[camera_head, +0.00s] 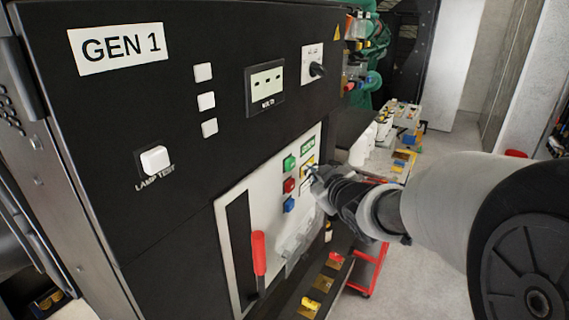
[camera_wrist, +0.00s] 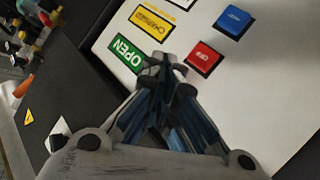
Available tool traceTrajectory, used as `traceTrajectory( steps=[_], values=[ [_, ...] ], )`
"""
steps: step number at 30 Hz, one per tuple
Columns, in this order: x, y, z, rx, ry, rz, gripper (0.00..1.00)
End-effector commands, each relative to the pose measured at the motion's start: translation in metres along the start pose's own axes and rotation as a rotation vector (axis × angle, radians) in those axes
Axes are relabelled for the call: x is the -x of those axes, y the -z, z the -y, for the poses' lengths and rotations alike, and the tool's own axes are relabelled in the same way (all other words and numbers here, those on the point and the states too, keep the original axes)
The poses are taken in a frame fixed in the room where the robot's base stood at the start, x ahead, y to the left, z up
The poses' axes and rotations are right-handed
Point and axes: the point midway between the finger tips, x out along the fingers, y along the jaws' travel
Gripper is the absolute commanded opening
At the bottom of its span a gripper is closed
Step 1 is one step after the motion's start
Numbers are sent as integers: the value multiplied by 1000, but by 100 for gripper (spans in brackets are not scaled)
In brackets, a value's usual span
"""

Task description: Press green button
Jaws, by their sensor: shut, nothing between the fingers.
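The green button (camera_head: 289,163) is the top one of a column on the white panel of the GEN 1 cabinet. The red button (camera_head: 289,185) and blue button (camera_head: 289,204) are below it. In the wrist view the red button (camera_wrist: 203,57) and blue button (camera_wrist: 233,20) are plain. The green button is not visible there; the fingers cover the area in line with the red and blue ones. My gripper (camera_head: 316,174) is shut and empty, right of the buttons in the head view. Its fingertips (camera_wrist: 172,62) overlap the panel; contact cannot be told.
A green OPEN label (camera_wrist: 126,53) and a yellow CHARGED label (camera_wrist: 150,22) lie beside the buttons. A red lever (camera_head: 259,253) stands lower on the panel. A white lamp test button (camera_head: 155,160) is at left. A cluttered bench (camera_head: 385,155) is behind my arm.

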Motion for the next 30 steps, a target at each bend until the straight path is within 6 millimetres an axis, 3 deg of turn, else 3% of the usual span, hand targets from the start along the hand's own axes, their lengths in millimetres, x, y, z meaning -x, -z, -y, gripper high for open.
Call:
traceTrajectory(
  steps=[7,30],
  values=[
    [-10,7,8,0,2,-1,0],
    [-10,7,8,-1,1,0,0]
  ],
)
